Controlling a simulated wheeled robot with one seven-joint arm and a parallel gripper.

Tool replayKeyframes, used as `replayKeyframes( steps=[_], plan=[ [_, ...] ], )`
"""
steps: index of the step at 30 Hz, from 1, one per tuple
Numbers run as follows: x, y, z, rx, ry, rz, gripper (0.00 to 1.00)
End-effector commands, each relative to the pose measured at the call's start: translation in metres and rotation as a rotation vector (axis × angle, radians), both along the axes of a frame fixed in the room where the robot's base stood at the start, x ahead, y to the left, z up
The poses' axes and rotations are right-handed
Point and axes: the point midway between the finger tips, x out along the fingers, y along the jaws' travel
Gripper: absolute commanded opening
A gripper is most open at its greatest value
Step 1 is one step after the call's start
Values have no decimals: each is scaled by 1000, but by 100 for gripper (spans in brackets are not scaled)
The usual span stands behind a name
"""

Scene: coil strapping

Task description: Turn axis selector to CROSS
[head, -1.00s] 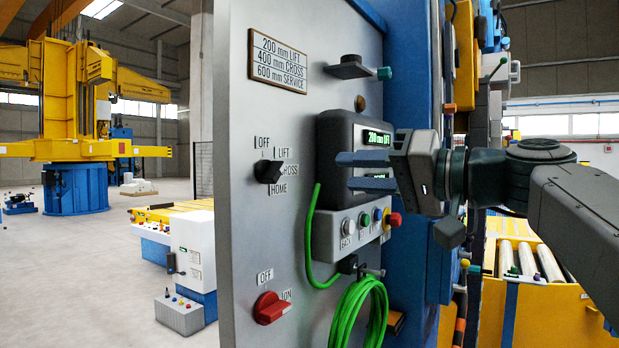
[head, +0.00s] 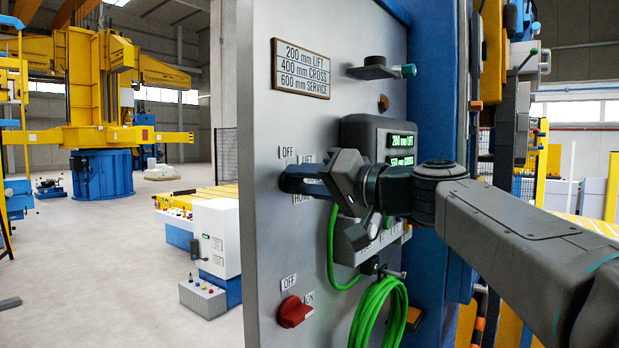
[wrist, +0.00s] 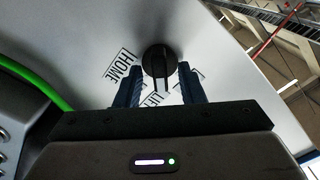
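The axis selector is a black round knob (wrist: 159,60) on the grey panel (head: 330,120). In the wrist view it sits between and slightly ahead of my two blue fingertips, with visible gaps on both sides. My gripper (wrist: 161,80) is open; whether it touches the knob I cannot tell. The HOME label shows left of the knob and the LIFT label below it; another label is mostly hidden by the right finger. In the head view my gripper (head: 298,180) covers the knob and the CROSS label, while OFF, LIFT and part of HOME show.
A display box (head: 365,132) with green readouts is right of the selector, above a partly hidden button box (head: 345,250). A red rotary switch (head: 294,311) is below. A green cable coil (head: 378,312) hangs nearby. A sign plate (head: 301,67) is above.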

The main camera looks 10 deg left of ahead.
Motion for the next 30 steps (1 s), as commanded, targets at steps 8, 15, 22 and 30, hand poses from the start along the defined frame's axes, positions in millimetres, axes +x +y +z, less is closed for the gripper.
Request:
replayKeyframes(
  steps=[8, 15, 22, 30],
  plan=[
    [0, 0, 0, 0, 0, 0, 0],
    [0, 0, 0, 2, 5, 0, 0],
    [0, 0, -2, 28, 67, 1, 0],
    [0, 0, -2, 102, 246, 1, 0]
  ],
)
